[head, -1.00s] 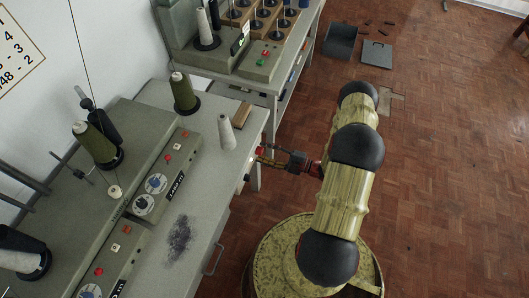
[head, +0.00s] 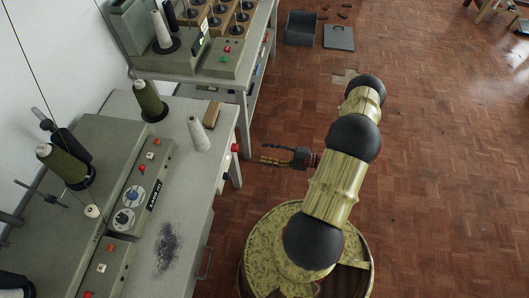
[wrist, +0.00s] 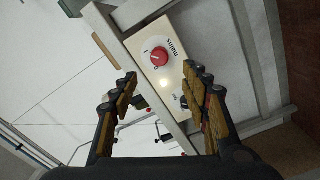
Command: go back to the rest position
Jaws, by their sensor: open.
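My gripper (head: 268,159) is open and empty in the head view, held out to the left over the floor, apart from the table edge. In the wrist view its two fingers (wrist: 163,92) are spread wide with nothing between them. Ahead of the fingers is a pale box marked "mains" (wrist: 176,77) with a red knob (wrist: 159,56) on the table's side. The red knob also shows in the head view (head: 235,148) at the table's edge, a little left of the fingertips.
The grey table (head: 185,190) holds a white cone (head: 198,134), an olive thread cone (head: 149,100) and machines with control panels. A second bench (head: 225,70) stands behind. A dark open bin (head: 300,28) and a flat grey panel (head: 338,37) lie on the floor.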

